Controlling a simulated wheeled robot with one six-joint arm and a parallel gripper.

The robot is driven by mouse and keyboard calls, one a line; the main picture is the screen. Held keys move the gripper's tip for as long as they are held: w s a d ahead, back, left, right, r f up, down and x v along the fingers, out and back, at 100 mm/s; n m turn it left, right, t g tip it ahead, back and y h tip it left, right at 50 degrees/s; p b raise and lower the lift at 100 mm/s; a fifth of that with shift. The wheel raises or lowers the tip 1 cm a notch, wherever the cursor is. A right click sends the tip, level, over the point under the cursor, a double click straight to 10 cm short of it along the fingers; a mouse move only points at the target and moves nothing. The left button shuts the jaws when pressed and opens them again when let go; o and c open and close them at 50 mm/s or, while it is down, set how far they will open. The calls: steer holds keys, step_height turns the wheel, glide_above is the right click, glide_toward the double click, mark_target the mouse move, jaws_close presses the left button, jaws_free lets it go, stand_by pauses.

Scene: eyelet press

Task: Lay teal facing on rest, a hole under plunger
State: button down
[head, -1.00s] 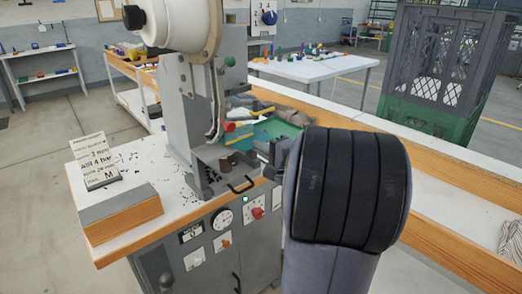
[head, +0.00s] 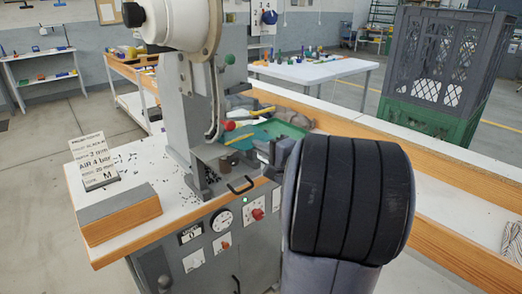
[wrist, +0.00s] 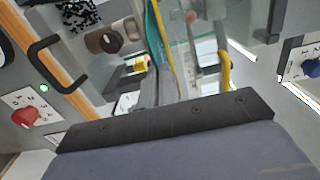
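A teal facing (wrist: 155,38) shows as a narrow, nearly edge-on strip in the wrist view. It runs up from between the fingers of my gripper (wrist: 163,88), which appear shut on it. In the head view, my forearm hides most of the gripper, and teal (head: 250,133) shows beside the press. The grey eyelet press (head: 188,100) stands on the bench, with a red knob (head: 229,126) at its side. A brown cylinder (head: 226,163) stands at its base, also in the wrist view (wrist: 102,40). The rest and plunger tip are not clear to me.
A green tray (head: 292,130) with loose pieces lies behind the press. A black handle (head: 240,185) juts from the bench front. A sign (head: 95,160) and a wood-edged block (head: 120,218) stand at left. A crate (head: 435,70) stands at back right.

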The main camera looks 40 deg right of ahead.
stand_by(0.4)
steer(key=c, duration=1.6)
jaws_free()
steer(key=shift+s, duration=0.15)
steer(key=s+b, duration=0.2)
steer(key=s, duration=0.4)
steer(key=shift+s+d, duration=0.25)
steer(key=shift+s, duration=0.1)
steer(key=w+p, duration=0.2)
steer(key=w, duration=0.4)
steer(key=shift+w+a, duration=0.25)
steer(key=shift+w, duration=0.15)
steer(key=shift+s, duration=0.1)
